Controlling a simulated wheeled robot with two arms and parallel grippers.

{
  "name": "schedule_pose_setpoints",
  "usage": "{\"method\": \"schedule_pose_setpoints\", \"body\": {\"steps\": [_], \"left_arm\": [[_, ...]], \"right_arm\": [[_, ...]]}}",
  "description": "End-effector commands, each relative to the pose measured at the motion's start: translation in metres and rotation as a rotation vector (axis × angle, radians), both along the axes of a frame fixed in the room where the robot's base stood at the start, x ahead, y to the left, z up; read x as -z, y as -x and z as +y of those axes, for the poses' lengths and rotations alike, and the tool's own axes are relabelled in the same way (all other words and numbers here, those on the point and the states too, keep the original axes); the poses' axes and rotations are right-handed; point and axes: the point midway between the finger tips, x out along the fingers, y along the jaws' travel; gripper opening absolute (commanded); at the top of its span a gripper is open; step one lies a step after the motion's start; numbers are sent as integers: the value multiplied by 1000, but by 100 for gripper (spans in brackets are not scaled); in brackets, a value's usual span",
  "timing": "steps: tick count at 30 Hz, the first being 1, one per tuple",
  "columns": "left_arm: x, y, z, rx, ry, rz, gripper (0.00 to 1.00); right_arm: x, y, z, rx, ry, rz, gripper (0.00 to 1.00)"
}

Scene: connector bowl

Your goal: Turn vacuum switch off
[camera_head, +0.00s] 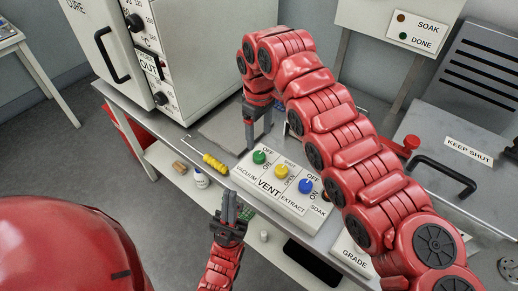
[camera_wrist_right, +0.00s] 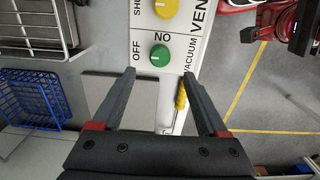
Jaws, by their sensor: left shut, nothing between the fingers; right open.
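The vacuum switch is a green knob (camera_head: 259,157) at the left end of a white panel (camera_head: 244,172) labelled VACUUM, VENT, EXTRACT and SOAK. In the right wrist view the green knob (camera_wrist_right: 160,57) lies between and just beyond the fingertips, with OFF and ON lettered beside it. I cannot tell for sure where its pointer aims. My right gripper (camera_head: 257,132) is open just behind the knob; its fingers also show in the wrist view (camera_wrist_right: 160,76), apart from it. My left gripper (camera_head: 231,207) is shut and empty in front of the panel's near edge.
A yellow knob (camera_head: 281,172) and a blue knob (camera_head: 306,186) stand beside the green one. A white oven (camera_head: 196,50) stands behind. A small white bottle (camera_head: 201,178) is on the lower shelf.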

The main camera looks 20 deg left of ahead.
Motion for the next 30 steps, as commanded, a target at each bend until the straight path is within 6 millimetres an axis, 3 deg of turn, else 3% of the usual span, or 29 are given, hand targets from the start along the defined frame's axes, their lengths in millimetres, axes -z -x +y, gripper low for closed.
{"method": "schedule_pose_setpoints", "body": {"steps": [3, 8, 12, 30], "left_arm": [[6, 0, 0, 0, 0, 0, 0], [6, 0, 0, 0, 0, 0, 0], [-10, 0, 0, 0, 0, -1, 0], [-13, 0, 0, 0, 0, 0, 0]], "right_arm": [[-34, 0, 2, -2, -2, -8, 76], [-62, 0, 1, -1, -1, -4, 76], [-86, 1, 1, -2, -1, 0, 76], [-92, 0, 0, 0, -1, 0, 76]]}}
